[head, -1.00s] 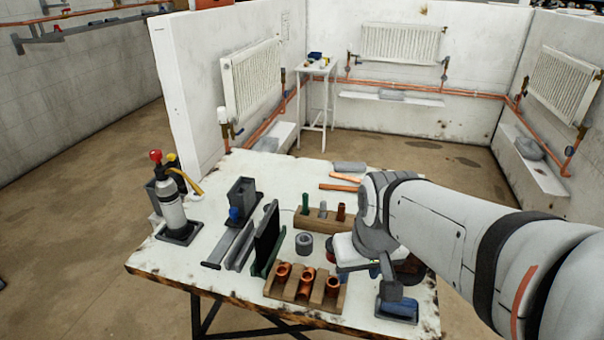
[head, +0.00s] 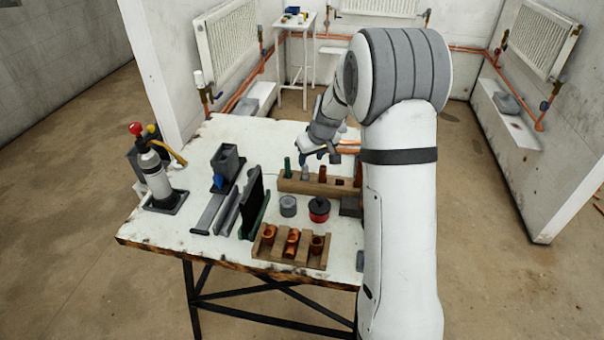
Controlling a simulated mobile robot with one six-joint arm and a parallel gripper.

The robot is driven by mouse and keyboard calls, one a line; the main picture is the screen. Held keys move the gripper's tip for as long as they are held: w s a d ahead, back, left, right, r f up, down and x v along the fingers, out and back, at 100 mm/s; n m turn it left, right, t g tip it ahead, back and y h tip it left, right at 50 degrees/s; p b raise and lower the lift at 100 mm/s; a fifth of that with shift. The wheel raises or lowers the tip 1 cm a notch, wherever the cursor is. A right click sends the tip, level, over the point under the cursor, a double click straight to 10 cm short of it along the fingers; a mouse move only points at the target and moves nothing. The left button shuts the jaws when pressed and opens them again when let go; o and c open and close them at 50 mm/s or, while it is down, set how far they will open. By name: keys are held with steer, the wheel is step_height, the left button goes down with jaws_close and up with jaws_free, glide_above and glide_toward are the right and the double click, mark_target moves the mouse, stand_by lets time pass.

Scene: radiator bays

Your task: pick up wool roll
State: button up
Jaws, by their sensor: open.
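A short grey roll (head: 288,206), which looks like the wool roll, stands upright on the white table (head: 255,135). It sits between the black upright plate and a red-and-black round pot. My gripper (head: 318,156) is open and above the back of the table, beyond the roll. It is apart from the roll, near a wooden block holding upright pegs. Its fingertips are small and partly hidden by the wrist, and I see nothing held between them.
The red-and-black pot (head: 319,209) stands close right of the roll. The wooden peg block (head: 292,184) is behind it, the rack of copper fittings (head: 290,248) in front. The black plate (head: 252,202) rises to its left. My arm hides the table's right side.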

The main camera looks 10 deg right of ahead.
mark_target(306, 165)
steer(key=x, duration=0.2)
steer(key=p+x, duration=0.1)
steer(key=x, duration=0.4)
steer(key=shift+w+a+f+p, duration=0.1)
steer(key=shift+a+f+p, duration=0.1)
steer(key=shift+a+p, duration=0.15)
jaws_close()
